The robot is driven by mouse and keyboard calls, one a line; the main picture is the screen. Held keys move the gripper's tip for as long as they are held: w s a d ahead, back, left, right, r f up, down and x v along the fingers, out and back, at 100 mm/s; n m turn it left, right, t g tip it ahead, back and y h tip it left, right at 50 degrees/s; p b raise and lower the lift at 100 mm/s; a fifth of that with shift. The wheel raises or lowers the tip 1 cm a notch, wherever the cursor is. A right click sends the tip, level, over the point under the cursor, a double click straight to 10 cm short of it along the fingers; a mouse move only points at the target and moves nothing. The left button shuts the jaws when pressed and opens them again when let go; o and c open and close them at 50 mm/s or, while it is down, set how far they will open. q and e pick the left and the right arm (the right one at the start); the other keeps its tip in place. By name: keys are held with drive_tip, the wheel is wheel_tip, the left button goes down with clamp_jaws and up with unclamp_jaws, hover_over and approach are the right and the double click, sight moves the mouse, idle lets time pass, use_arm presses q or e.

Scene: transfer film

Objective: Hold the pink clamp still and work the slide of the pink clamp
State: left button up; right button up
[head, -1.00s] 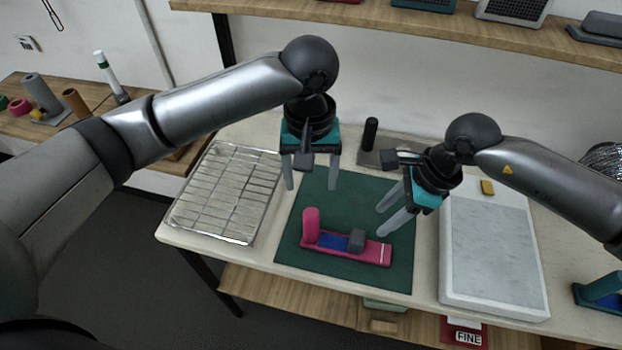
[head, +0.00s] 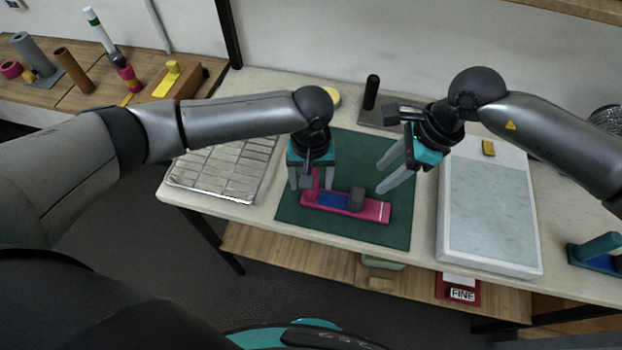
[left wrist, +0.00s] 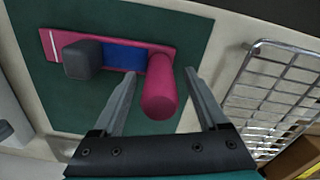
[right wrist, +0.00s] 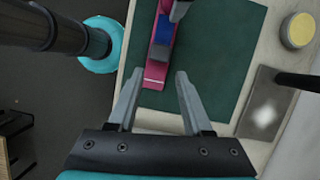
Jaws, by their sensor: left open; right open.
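The pink clamp (head: 370,210) lies on the green mat (head: 290,211). It has an upright pink post at its left end, a blue strip, and a dark grey slide block (head: 356,199). My left gripper (head: 306,184) is open at the post, with its fingers on either side of it in the left wrist view (left wrist: 158,85). I cannot tell whether they touch it. My right gripper (head: 388,178) is open and empty, above the mat to the right of the slide block. In the right wrist view the clamp's plain end (right wrist: 154,78) shows ahead of its fingers.
A wire rack (head: 222,172) lies left of the mat. A white-framed grey slab (head: 487,215) lies to the right. A dark plate with a black post (head: 371,92) stands behind the mat. The mat's front is clear.

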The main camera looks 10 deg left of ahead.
use_arm(q)
drive_tip(key=shift+f, duration=0.35)
drive_tip(key=shift+c, duration=0.3)
clamp_jaws()
idle(0.4)
